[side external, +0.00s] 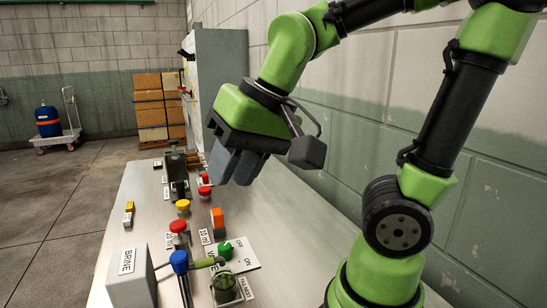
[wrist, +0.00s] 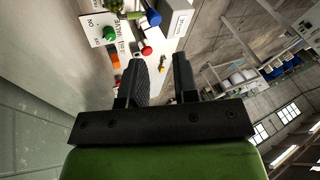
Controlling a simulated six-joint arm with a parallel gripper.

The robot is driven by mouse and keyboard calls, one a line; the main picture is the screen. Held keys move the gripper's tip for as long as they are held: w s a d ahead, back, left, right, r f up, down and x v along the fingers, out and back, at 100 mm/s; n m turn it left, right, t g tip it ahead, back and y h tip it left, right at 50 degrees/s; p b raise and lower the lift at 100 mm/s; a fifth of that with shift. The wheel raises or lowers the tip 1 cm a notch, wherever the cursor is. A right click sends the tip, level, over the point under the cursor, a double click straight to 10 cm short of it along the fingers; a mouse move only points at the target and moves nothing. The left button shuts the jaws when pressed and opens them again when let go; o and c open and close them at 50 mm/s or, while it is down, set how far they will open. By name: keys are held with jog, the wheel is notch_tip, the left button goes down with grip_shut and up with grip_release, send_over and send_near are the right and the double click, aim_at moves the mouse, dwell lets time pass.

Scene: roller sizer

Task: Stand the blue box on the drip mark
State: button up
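I cannot make out a blue box in either view, nor a drip mark on the metal bench (side external: 135,207). My gripper (side external: 236,172) hangs over the far half of the bench in the side external view, pointing down and tilted. In the wrist view its two fingers (wrist: 161,75) stand apart with nothing visible between them, so it is open and empty. A blue knob (side external: 179,262) on a post stands at the near end of the bench; it also shows in the wrist view (wrist: 153,17).
A grey BRINE box (side external: 130,283) stands near the bench's front. Red buttons (side external: 178,226), an orange block (side external: 217,217) and a green knob (side external: 225,247) crowd the bench's middle. A wall runs along the right. A blue drum (side external: 48,121) stands on a distant trolley.

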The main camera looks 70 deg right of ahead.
jog(key=s, duration=0.1)
jog(key=s+r+n+t, duration=0.1)
jog(key=s, duration=0.1)
jog(key=s+d+t, duration=0.1)
jog(key=s, duration=0.1)
jog(key=shift+s+r+n, duration=0.1)
jog(key=shift+r+n, duration=0.2)
dwell(0.9)
